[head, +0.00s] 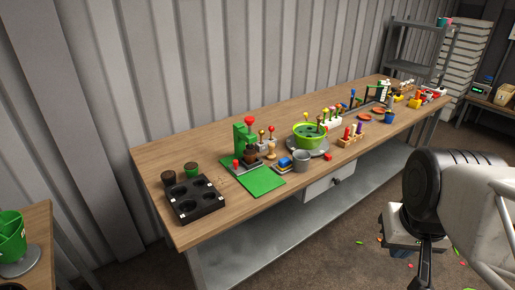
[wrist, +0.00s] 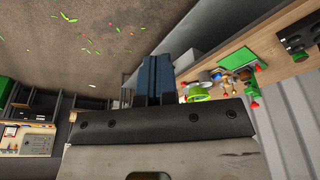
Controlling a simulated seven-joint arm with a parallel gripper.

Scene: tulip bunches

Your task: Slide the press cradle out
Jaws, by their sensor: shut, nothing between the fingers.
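The green press (head: 243,140) stands on the bench with a red knob on top. At its foot is a low base with a red-tipped knob (head: 236,164) and a brown pot-like piece (head: 249,158); I cannot tell which part is the cradle. A flat green mat (head: 262,182) lies in front of it. The mat also shows in the wrist view (wrist: 240,59), upside down at the right. My gripper (head: 399,253) is out over the floor, right of the bench front and well apart from the press. Its blue fingers (wrist: 156,75) are together and empty.
Left of the press are a black tray with round holes (head: 196,203) and dark pots. To its right are a grey cup (head: 301,160), a lime-green bowl (head: 309,136) and a wooden peg block (head: 351,138). A drawer (head: 320,188) hangs under the bench top (head: 225,219).

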